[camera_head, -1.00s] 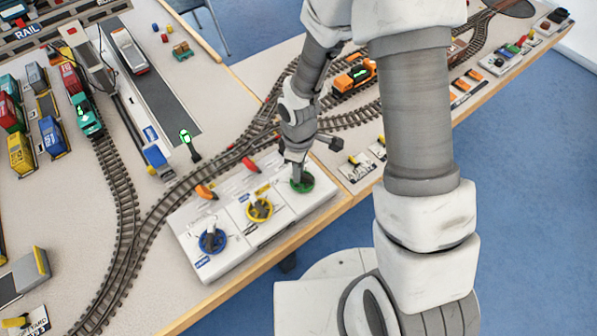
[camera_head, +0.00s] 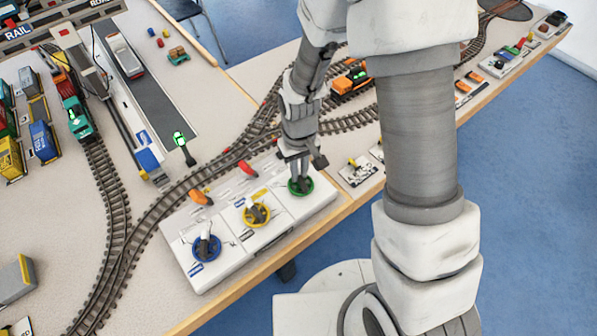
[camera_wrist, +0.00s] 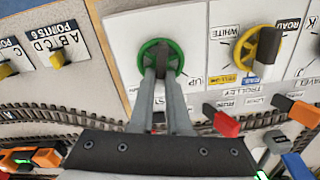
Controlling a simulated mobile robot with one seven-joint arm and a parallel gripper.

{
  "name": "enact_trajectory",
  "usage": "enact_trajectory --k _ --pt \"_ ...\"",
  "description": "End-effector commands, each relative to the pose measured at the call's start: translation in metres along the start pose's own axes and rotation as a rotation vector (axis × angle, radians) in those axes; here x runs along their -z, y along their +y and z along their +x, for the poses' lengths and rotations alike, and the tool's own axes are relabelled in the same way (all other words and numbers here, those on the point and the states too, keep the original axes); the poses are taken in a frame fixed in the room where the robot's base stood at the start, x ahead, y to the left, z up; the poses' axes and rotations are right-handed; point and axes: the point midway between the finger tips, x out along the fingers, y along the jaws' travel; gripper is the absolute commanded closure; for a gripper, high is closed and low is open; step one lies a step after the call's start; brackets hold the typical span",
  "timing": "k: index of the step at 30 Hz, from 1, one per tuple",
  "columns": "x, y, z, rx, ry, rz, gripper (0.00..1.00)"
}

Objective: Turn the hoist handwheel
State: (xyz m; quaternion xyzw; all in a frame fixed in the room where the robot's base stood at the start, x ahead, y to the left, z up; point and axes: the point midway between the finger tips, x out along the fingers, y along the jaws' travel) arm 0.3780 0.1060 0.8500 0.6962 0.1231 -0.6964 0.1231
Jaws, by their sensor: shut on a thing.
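A green handwheel (camera_head: 300,187) is at the right end of a white control panel (camera_head: 222,262). In the wrist view the green handwheel (camera_wrist: 146,48) shows as a ring with a dark part across its middle. My gripper (camera_head: 300,178) reaches down into this wheel from above. In the wrist view my gripper (camera_wrist: 160,74) has its two fingers around the dark part inside the ring, shut on it. The word UP shows beside the wheel. The fingers hide part of the wheel, and I cannot read a hoist label.
A yellow handwheel (camera_head: 256,215) and a blue handwheel (camera_head: 206,247) sit on the same panel. An orange lever (camera_head: 201,198) and a red lever (camera_head: 248,168) stand at its back edge. Curved track (camera_head: 180,190) runs behind. The table edge is in front.

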Motion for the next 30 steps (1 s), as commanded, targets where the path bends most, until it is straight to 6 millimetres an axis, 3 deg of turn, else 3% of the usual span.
enact_trajectory --k 22,23,27,30 --pt "0.0002 0.0009 -0.0005 0.0 0.0 0.084 1.0" --pt "0.0002 0.0009 -0.0005 0.0 0.0 0.083 0.8" --pt "0.0002 0.0009 -0.0004 0.0 0.0 0.083 0.55" --pt "0.0001 0.0009 -0.0003 0.0 0.0 0.083 0.55"
